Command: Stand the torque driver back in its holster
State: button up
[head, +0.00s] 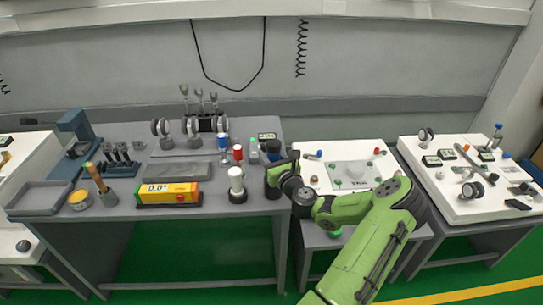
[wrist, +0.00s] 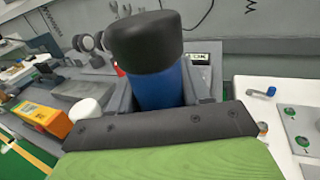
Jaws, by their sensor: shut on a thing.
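The torque driver, with a blue handle and a black cap, stands close to upright in my gripper (head: 280,165). In the wrist view the driver's blue handle (wrist: 158,86) shows between the dark jaws, its cap on top; its lower end is hidden. In the head view its top (head: 272,147) shows just above my gripper. A dark cup (head: 272,185), which looks like the holster, is directly below, at the grey bench's right front edge. I cannot tell whether the driver's tip is inside it.
A white driver (head: 236,180), a red one (head: 238,153) and a blue one (head: 222,145) stand to the left. A yellow meter (head: 168,193) is farther left. A small display (head: 267,136) is behind. A white panel (head: 318,172) lies to the right.

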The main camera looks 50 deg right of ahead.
jog(key=o, duration=1.7)
jog(key=shift+f, duration=0.1)
jog(key=p+v, duration=0.5)
jog(key=v, duration=1)
jog(key=shift+s+a, duration=0.15)
jog(key=shift+s, duration=0.2)
